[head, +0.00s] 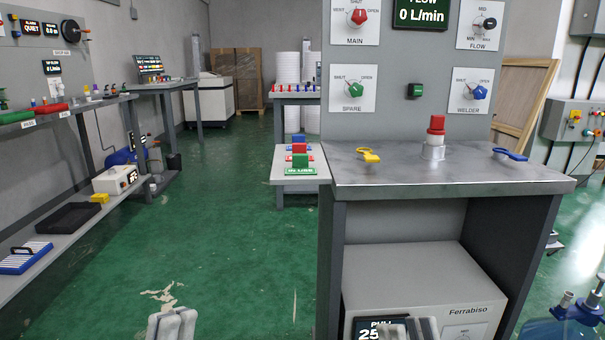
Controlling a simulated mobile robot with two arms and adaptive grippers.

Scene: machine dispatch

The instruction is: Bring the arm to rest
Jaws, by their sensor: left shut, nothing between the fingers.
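My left gripper (172,325) shows at the bottom edge, left of the middle, with its fingertips together and nothing between them. It is over the green floor, apart from any object. My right gripper (409,329) shows at the bottom edge in front of the lower cabinet of the metal bench. Only its tips are in view, and I cannot tell whether they are open or shut. Both arms behind the grippers are out of view.
A metal bench (450,170) stands close ahead on the right, with a red-capped fitting (436,128), a yellow key (369,155) and a blue key (509,154) on top. Shelves (60,240) line the left wall. Green floor (215,215) is clear between them. A blue bottle (565,325) stands lower right.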

